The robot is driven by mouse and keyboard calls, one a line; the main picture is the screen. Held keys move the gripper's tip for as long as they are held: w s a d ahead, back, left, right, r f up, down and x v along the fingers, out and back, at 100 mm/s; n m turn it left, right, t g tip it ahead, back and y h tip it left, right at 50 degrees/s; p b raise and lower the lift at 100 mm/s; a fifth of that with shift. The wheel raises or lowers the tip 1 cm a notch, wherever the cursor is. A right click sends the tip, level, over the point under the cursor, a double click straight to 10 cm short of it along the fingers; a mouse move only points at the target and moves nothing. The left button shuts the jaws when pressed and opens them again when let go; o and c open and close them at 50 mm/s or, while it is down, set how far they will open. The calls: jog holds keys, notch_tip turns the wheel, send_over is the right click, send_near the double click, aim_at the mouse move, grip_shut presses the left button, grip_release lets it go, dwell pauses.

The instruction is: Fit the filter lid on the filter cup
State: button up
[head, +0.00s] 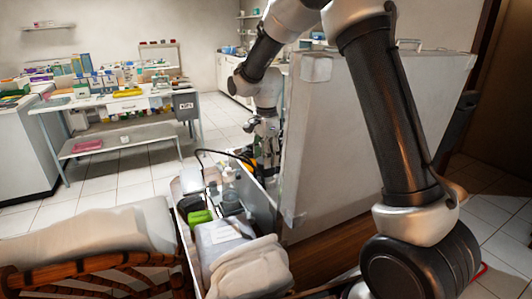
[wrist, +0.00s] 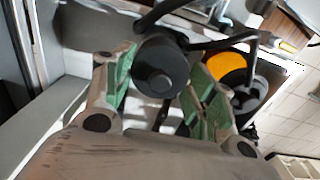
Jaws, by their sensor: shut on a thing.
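My gripper (wrist: 158,80), with green inner pads, is shut on a round dark grey piece with a raised round knob, which looks like the filter lid (wrist: 160,68). The lid sits between the two fingers and faces the wrist camera. In the head view my gripper (head: 264,145) hangs over the far end of an open white case, and the lid cannot be made out there. I cannot identify the filter cup for certain. A dark round vessel (head: 230,208) stands in the case below a clear bottle and may be the cup.
The narrow case (head: 188,245) holds a clear bottle (head: 228,182), green items (head: 200,217) and white packs (head: 220,237). Its tall raised lid (head: 345,130) stands close on the right. A black hose (head: 212,152) arches nearby. An orange part (wrist: 227,69) lies right of my gripper.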

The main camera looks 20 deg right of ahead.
jog(key=shift+f, duration=0.2)
jog(key=shift+f, duration=0.55)
jog(key=shift+f, duration=0.15)
dwell(0.5)
jog(key=o, duration=1)
jog(key=shift+c, duration=0.2)
notch_tip(320, 180, up, 12)
